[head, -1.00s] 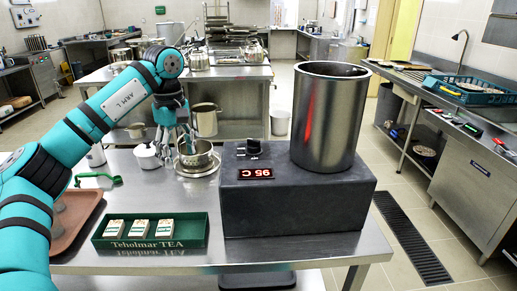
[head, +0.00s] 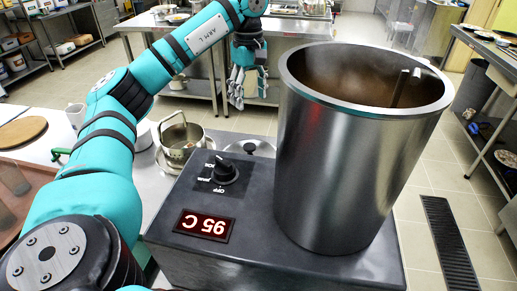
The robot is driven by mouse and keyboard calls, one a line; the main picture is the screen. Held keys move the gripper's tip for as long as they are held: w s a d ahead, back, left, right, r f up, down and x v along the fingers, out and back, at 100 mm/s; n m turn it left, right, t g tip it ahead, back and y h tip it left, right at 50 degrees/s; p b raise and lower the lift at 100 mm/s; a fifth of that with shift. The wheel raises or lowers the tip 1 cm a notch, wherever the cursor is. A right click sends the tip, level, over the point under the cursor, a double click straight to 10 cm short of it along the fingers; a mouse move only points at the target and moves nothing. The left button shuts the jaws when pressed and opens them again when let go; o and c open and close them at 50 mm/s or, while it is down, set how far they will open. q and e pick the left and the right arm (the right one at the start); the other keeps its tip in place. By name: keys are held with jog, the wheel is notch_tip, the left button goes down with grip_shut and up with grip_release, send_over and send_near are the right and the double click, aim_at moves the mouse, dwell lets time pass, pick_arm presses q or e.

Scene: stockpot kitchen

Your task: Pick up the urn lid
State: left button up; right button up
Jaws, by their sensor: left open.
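A shiny round lid with a small knob, which looks like the urn lid (head: 250,147), lies low behind the heater block. The block's back edge hides its near part. My left gripper (head: 236,100) hangs fingers-down beyond the block, above the lid in the picture and apart from it. It is open and empty. The large steel urn (head: 345,160) stands uncovered on the dark heater block (head: 255,225). Brown liquid and an upright dark rod show inside it. My right gripper is not in view.
A small steel pot (head: 181,141) stands on a saucer-like plate left of the block. The block has a knob (head: 225,171) and a red "95 C" display (head: 204,225). The tall urn bounds the space on the right. A steel counter (head: 190,42) stands behind.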

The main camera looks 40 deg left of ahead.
pick_arm(q)
jog(key=b, duration=0.3)
send_over(250, 145)
notch_tip(250, 145, down, 6)
jog(key=shift+a+f, duration=0.15)
jog(key=f, duration=0.4)
jog(key=shift+w+p, duration=0.2)
jog(key=shift+p, duration=0.1)
jog(key=shift+s+f, duration=0.15)
jog(key=shift+f, duration=0.65)
jog(key=f, duration=0.4)
jog(key=shift+s+f, duration=0.2)
jog(key=shift+f, duration=0.05)
grip_shut()
